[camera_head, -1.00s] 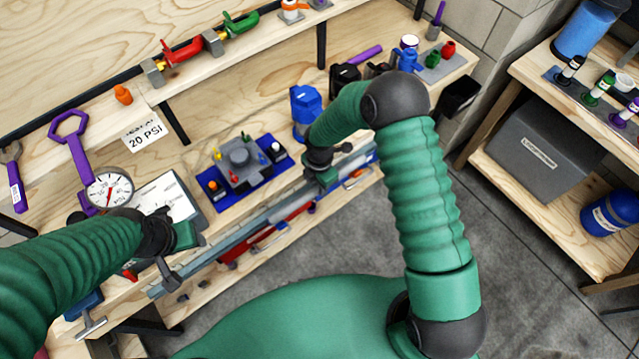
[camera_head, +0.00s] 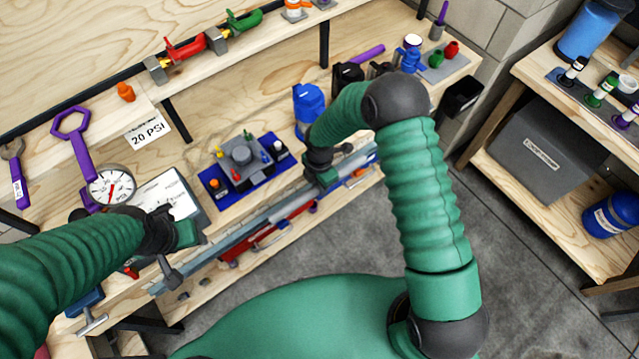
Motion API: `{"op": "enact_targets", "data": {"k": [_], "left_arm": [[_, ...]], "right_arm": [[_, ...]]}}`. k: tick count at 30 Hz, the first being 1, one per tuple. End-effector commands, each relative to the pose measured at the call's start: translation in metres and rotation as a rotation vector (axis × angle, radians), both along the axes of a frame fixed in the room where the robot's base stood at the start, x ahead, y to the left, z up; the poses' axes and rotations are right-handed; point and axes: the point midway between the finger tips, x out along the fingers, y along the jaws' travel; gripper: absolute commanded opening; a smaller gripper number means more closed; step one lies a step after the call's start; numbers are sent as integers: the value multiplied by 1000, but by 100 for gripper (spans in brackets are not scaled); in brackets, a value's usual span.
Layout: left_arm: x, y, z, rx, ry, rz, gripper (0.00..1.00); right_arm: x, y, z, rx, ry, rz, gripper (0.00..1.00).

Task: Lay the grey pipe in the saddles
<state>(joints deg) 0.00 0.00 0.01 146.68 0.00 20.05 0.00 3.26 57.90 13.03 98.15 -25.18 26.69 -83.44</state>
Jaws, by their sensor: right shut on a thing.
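The long grey pipe (camera_head: 293,208) runs diagonally along the bench's front edge, from below the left gripper up to the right gripper. My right gripper (camera_head: 328,178) is at the pipe's upper right part and shut on it; its forearm and wrist partly hide the fingers. My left gripper (camera_head: 174,274) is over the lower left end of the pipe, with dark fingers pointing down. I cannot tell whether it is open or shut, or whether it touches the pipe. The saddles cannot be made out clearly along the front edge.
A blue tray with a grey fixture (camera_head: 240,160), a pressure gauge (camera_head: 111,187) and a blue container (camera_head: 308,104) stand behind the pipe. Red items (camera_head: 262,238) lie just in front of and below it. A second shelf unit with a grey box (camera_head: 540,153) stands right, across grey floor.

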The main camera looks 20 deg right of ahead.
Motion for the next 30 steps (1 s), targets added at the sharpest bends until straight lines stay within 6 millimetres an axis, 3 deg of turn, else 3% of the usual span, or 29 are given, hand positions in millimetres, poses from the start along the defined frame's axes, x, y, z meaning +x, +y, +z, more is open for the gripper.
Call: {"op": "enact_targets", "data": {"k": [30], "left_arm": [[0, 0, -17, 0, 0, 0, 51]], "right_arm": [[0, 0, -27, 0, 0, -1, 0]]}}
